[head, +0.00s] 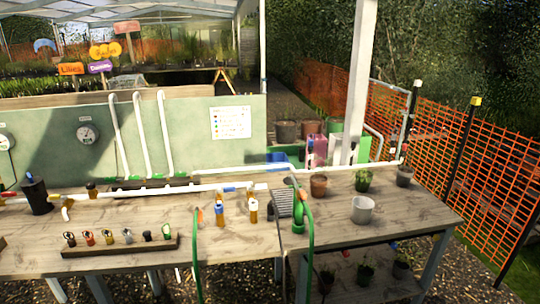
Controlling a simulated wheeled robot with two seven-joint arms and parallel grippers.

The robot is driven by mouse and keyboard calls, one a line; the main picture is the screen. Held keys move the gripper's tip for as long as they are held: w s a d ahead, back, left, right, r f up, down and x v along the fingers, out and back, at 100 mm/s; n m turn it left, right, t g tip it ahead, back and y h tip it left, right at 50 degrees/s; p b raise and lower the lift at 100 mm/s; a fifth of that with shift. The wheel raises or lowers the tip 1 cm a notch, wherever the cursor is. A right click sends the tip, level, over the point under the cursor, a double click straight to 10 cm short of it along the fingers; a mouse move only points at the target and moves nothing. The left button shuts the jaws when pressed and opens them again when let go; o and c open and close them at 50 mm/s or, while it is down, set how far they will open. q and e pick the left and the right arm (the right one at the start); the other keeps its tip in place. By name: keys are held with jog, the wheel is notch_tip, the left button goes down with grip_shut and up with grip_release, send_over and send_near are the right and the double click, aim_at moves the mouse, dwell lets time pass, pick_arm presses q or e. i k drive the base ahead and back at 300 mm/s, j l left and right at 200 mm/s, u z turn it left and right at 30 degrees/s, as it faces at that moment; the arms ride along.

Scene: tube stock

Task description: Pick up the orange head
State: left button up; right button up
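A wooden rack (120,247) lies near the front left of the wooden table. Several small heads stand upright in it in a row. The orange head (108,236) looks orange-yellow and stands between a red head (89,238) and a grey head (128,236). A dark head (70,239) is at the left end, and a black head (147,236) and a green head (166,231) are at the right. Nothing covers the orange head. Neither of my grippers shows in the head view.
White pipes (120,194) run along the back of the table. A black container (37,196) stands at the left. Blue-and-orange fittings (220,214) stand mid-table. Green hoses (309,240) arch over the front edge. Pots (362,210) stand at the right. Bare wood surrounds the rack.

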aim_at(90, 241)
jog(key=u, duration=1.4)
jog(key=i+l+u, duration=0.05)
